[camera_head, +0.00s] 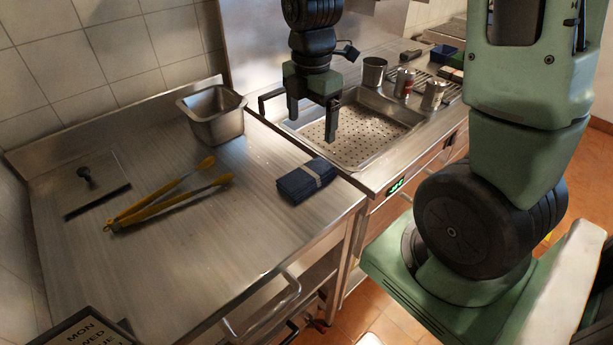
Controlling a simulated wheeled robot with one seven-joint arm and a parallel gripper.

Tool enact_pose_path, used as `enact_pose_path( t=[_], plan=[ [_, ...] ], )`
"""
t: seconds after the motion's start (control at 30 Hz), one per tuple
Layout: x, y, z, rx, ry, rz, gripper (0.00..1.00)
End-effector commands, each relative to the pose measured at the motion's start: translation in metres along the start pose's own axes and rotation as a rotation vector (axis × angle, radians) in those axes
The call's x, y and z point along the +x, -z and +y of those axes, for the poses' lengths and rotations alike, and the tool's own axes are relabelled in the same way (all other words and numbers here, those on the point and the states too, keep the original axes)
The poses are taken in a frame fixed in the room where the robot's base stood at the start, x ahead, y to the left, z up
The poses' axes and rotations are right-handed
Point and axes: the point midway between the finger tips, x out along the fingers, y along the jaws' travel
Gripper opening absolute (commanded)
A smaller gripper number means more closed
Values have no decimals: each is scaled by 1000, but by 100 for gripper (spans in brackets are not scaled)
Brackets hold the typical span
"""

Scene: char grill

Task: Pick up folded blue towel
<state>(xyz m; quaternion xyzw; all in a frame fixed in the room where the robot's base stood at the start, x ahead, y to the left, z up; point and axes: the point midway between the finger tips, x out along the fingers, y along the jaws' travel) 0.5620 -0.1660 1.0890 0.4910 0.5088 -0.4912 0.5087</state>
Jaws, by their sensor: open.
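The folded blue towel (305,181) lies flat on the steel counter near its right edge. My gripper (311,124) hangs above and behind the towel in the picture, over the near-left part of the perforated basin. Its two dark fingers point down and stand apart, with nothing between them. The gripper is open and does not touch the towel.
Yellow-handled tongs (172,201) lie left of the towel. A steel pan (212,115) stands at the back. A perforated basin (358,135) lies behind the towel, with metal cups (374,72) beyond.

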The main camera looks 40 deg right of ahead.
Motion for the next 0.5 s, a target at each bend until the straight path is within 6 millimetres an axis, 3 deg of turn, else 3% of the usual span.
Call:
enact_pose_path(
  t=[0.3, 0.5],
  plan=[
    [67, 1, -1, -1, 7, 1, 87],
    [90, 1, 0, 1, 2, 1, 87]
  ],
)
